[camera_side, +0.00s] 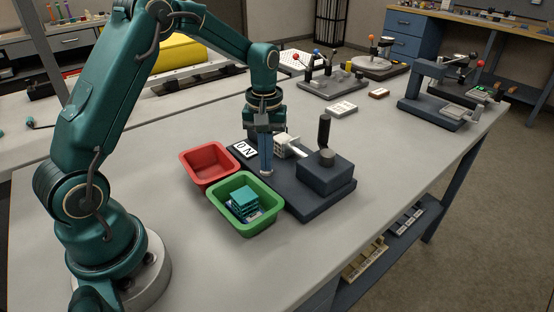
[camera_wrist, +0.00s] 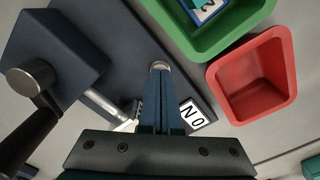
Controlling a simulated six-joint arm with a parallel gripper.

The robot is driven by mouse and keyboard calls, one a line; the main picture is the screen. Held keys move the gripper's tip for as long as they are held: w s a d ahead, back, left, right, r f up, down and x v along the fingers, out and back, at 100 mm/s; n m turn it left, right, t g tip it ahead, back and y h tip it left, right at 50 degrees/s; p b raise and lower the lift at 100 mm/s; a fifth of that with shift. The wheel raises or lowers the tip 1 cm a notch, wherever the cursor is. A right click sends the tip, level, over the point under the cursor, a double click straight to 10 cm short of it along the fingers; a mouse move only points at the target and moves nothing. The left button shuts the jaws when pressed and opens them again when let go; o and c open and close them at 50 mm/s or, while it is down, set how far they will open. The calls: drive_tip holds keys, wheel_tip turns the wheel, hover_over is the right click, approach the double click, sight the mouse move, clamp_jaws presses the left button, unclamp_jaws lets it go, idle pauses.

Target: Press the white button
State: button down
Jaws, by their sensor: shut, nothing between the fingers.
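The white button (camera_side: 267,174) is a small pale round piece on the dark base plate (camera_side: 305,203), mostly hidden under my fingertips in the side view. In the wrist view its rim shows as a pale disc (camera_wrist: 160,65) just past the finger ends. My gripper (camera_side: 266,170) is shut and empty, pointing down with its fingertips at the button. It also shows in the wrist view (camera_wrist: 160,74). I cannot tell whether the tips touch the button or whether it is pushed in. A white ON label (camera_side: 244,150) lies beside the gripper.
A dark block with an upright handle (camera_side: 325,178) and a light rod stands on the plate, facing a pale lattice piece (camera_side: 284,146). A red bin (camera_side: 187,165) and a green bin (camera_side: 217,208) holding teal pieces stand close at the left. The table's right front is clear.

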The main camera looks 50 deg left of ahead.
idle(0.3)
drive_tip(key=shift+r, duration=2.05)
drive_tip(key=shift+d+r, duration=0.1)
drive_tip(key=shift+r, duration=0.1)
drive_tip(key=s+d+r+m+t, duration=0.1)
drive_tip(key=s+d+r+t, duration=0.15)
drive_tip(key=r, duration=0.25)
drive_tip(key=s+d+r+m+t, duration=0.1)
drive_tip(key=s+d+r+m, duration=0.15)
drive_tip(key=r, duration=0.35)
drive_tip(key=s+d+f+m+t, duration=0.2)
drive_tip(key=s+m, duration=0.3)
drive_tip(key=s, duration=0.7)
drive_tip(key=shift+d+f, duration=0.7)
